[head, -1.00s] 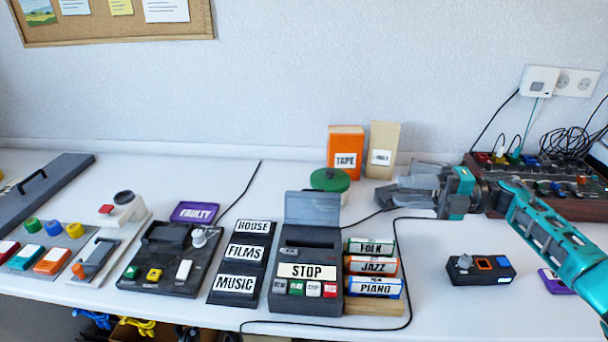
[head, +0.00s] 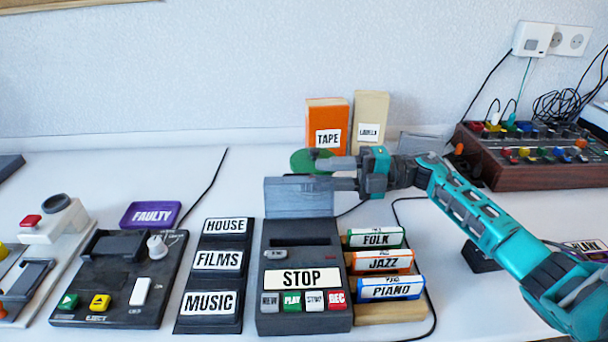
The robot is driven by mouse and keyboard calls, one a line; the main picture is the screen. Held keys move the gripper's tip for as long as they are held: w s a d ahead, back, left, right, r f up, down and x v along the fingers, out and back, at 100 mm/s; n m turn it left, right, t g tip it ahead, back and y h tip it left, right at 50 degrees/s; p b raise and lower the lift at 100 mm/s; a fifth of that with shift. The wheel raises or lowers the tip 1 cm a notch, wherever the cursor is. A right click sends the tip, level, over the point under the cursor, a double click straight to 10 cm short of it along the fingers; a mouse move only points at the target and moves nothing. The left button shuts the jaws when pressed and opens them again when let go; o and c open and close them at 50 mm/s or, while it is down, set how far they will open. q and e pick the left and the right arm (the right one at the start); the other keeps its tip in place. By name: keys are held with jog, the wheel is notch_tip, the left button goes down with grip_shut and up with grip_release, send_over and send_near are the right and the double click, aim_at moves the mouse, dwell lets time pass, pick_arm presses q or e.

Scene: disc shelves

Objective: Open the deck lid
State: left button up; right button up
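The grey tape deck (head: 303,255) with a STOP label stands at the front middle of the table. Its grey lid (head: 299,201) stands up along the deck's back edge, raised off the top. A dark slot shows in the deck top below it. My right gripper (head: 312,172) comes in from the right, its two fingers pointing left with a gap between them. It is open and empty. The lower finger is at the lid's upper edge in the picture; whether it touches I cannot tell. My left gripper is out of view.
FOLK (head: 376,238), JAZZ (head: 383,262) and PIANO (head: 390,288) cartridges sit in a wooden rack right of the deck. A label stand (head: 219,259) is on its left. An orange TAPE box (head: 327,116) and a green round thing (head: 301,160) stand behind.

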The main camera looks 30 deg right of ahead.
aim_at(304, 175)
jog(key=x, duration=0.5)
jog(key=c, duration=0.6)
grip_shut()
jog(key=shift+f, duration=0.15)
